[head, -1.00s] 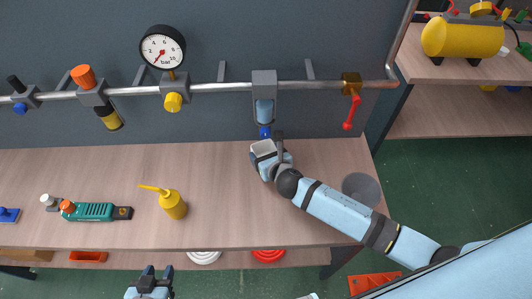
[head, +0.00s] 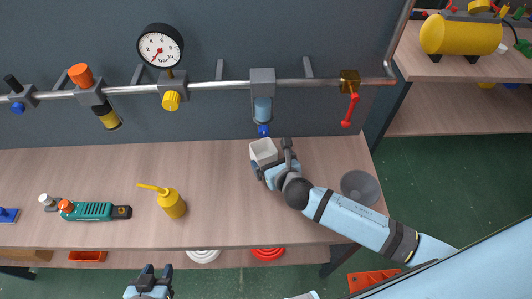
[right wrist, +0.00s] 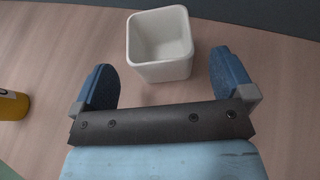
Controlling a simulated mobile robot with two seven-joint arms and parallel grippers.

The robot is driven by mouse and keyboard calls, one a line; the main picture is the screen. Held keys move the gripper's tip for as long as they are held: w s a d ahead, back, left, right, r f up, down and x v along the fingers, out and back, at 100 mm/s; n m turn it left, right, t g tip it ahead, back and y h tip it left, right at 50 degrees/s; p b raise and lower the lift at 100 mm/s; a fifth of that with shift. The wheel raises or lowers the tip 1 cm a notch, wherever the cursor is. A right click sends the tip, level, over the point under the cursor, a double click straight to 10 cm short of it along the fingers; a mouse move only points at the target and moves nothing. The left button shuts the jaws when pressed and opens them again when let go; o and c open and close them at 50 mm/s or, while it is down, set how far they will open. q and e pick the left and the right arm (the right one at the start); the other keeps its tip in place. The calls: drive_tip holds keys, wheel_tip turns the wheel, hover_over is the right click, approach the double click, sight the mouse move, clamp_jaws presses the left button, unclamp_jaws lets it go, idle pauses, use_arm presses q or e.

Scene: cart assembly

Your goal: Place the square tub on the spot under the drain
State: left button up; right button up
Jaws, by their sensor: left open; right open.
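The white square tub (head: 263,150) stands upright on the wooden bench, just below the blue drain (head: 263,130) of the clear-bowled unit on the pipe. It also shows in the right wrist view (right wrist: 160,46), empty and open at the top. My right gripper (head: 271,168) is open and on the near side of the tub. In the right wrist view its blue fingers (right wrist: 163,80) are apart, with the tub beyond them and clear of both. My left gripper (head: 156,271) is open and empty in front of the bench. The spot under the tub is hidden.
A grey cup or funnel (head: 361,187) stands right of my right forearm. A yellow oil can (head: 173,204) and a green tool (head: 90,211) are on the left of the bench. The pipe (head: 215,88) with gauge and valves runs along the wall above.

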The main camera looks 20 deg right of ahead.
use_arm(q)
drive_tip(key=shift+f, duration=0.15)
use_arm(e)
drive_tip(key=v, duration=0.6)
drive_tip(key=shift+s, duration=0.35)
use_arm(q)
drive_tip(key=shift+d, duration=0.1)
use_arm(e)
drive_tip(key=shift+r, duration=0.1)
